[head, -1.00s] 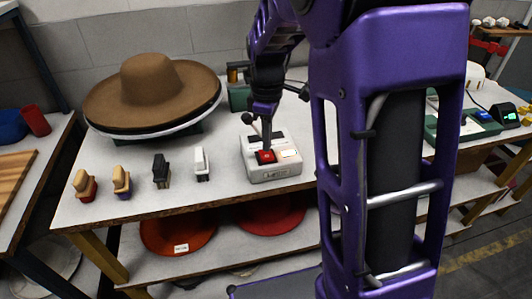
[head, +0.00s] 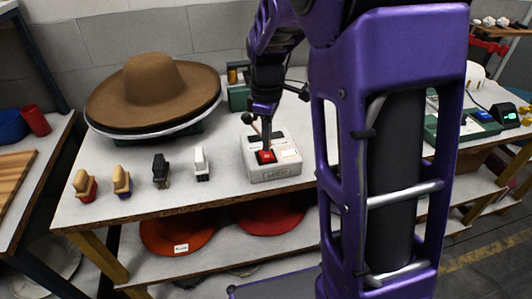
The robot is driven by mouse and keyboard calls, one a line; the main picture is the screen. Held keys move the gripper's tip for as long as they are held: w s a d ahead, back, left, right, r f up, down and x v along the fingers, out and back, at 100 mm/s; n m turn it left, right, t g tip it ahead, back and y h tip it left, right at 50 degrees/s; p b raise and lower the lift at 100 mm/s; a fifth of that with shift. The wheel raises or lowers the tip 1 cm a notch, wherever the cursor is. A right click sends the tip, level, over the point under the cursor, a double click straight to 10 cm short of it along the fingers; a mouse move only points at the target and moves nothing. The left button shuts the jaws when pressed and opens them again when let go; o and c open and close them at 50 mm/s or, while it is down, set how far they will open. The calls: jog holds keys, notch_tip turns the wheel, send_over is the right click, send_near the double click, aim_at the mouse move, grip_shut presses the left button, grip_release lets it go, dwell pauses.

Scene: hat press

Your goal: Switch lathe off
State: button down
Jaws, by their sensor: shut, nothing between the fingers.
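A pale grey switch box (head: 272,174) stands on the workbench, right of the hats. It has a red button (head: 266,156) on its top, with dark parts behind it and a white patch to the right. My gripper (head: 267,148) is shut and empty, pointing down with its tips at the red button. The tips seem to touch the button, but I cannot tell how far it is pressed. A lever with a round knob (head: 248,118) shows just behind the box, left of my gripper. No label naming a lathe is readable.
A brown hat (head: 150,88) on a pale brim stands to the left on the bench (head: 225,200). Several small brushes (head: 122,181) stand in a row at the front left. Orange (head: 178,234) and red hats lie on the shelf below. My arm hides the bench's right middle.

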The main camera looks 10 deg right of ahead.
aim_at(268, 155)
jog(key=shift+f+b, duration=0.85)
jog(key=shift+f, duration=0.45)
dwell(0.4)
jog(key=shift+r, duration=0.1)
jog(key=shift+r+p, duration=2.85)
jog(key=shift+r, duration=0.6)
jog(key=shift+w+d, duration=0.1)
